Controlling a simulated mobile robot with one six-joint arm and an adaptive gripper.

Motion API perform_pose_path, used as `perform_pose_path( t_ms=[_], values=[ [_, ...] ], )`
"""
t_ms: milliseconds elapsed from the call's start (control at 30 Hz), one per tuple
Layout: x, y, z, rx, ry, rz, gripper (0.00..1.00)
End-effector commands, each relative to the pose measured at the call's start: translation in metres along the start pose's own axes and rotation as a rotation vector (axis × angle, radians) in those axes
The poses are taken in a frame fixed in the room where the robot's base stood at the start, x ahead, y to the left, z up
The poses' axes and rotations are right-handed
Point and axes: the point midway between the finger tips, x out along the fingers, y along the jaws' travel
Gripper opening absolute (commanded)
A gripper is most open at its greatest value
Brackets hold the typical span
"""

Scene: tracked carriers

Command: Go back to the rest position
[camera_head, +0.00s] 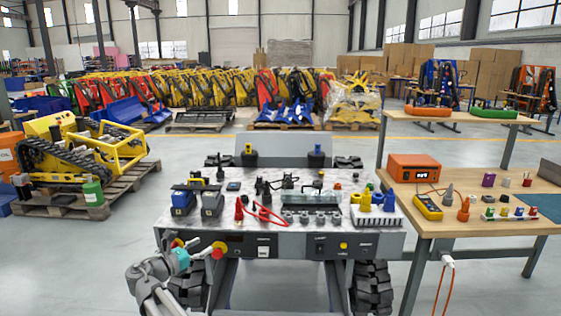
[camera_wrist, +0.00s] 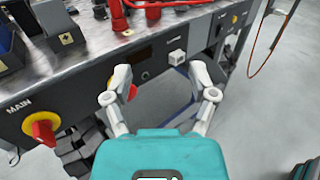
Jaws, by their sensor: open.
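My gripper (camera_wrist: 160,72) is open in the wrist view, its two pale fingers apart with nothing between them. Its teal body fills the bottom of that view. The fingers are in front of the dark front panel (camera_wrist: 85,88) of the grey cart, below its top edge. In the head view my arm comes up at the lower left, and the teal part of my gripper (camera_head: 180,261) is beside the left front corner of the cart (camera_head: 285,232). The fingertips are too small to make out clearly there.
A red knob on a yellow disc marked MAIN (camera_wrist: 42,128) is left of my fingers. Tools and parts crowd the cart top, including red cable (camera_head: 266,214). A wooden workbench (camera_head: 452,222) stands right. A yellow tracked machine (camera_head: 75,150) stands left on a pallet, with open floor between.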

Motion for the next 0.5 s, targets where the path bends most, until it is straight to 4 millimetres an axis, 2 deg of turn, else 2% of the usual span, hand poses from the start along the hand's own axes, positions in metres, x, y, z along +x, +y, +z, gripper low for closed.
perform_pose_path(
  t_ms=[100,500],
  values=[
    [0.0,0.0,0.0,0.0,0.0,0.0,0.74],
    [0.036,-0.033,-0.019,0.113,0.099,-0.064,0.74]
  ],
)
